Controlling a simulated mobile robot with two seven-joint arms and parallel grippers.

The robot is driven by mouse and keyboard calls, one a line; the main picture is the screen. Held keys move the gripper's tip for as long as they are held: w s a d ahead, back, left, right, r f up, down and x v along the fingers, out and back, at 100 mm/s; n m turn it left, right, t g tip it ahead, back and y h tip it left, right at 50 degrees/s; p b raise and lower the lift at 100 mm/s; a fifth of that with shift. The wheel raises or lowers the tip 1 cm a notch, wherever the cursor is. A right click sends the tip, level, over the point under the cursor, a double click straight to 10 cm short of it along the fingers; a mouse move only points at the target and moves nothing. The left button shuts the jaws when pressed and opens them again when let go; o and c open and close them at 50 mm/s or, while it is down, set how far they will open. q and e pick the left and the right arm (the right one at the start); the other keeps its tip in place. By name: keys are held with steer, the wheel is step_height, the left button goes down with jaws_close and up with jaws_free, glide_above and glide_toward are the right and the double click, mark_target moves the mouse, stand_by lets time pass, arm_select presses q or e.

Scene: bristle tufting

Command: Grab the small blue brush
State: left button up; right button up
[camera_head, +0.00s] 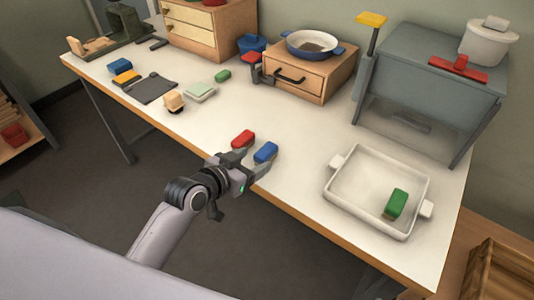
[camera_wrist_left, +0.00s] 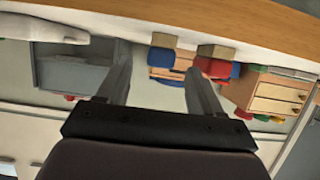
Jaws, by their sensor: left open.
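A small blue brush-like block (camera_head: 265,152) lies near the front edge of the white table. A similar red block (camera_head: 243,138) lies just to its left. My left gripper (camera_head: 257,161) is open at the table's front edge, its fingers pointing at these blocks. In the upside-down left wrist view, the blue block (camera_wrist_left: 161,58) appears between the open fingers (camera_wrist_left: 158,62), with nothing visibly gripped. The red block (camera_wrist_left: 213,66) appears by the right-hand finger there. Whether the fingers touch either block cannot be told. My right gripper is not in view.
A white tray (camera_head: 342,191) holding a green block (camera_head: 396,203) stands at right. A grey cabinet (camera_head: 430,65) and a wooden drawer box (camera_head: 295,80) stand behind. Another blue block (camera_head: 120,66) lies far left.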

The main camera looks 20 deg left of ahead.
mark_target(257, 159)
arm_select(q)
steer(key=shift+x, duration=2.4)
steer(key=shift+f, duration=0.1)
steer(key=c, duration=1.1)
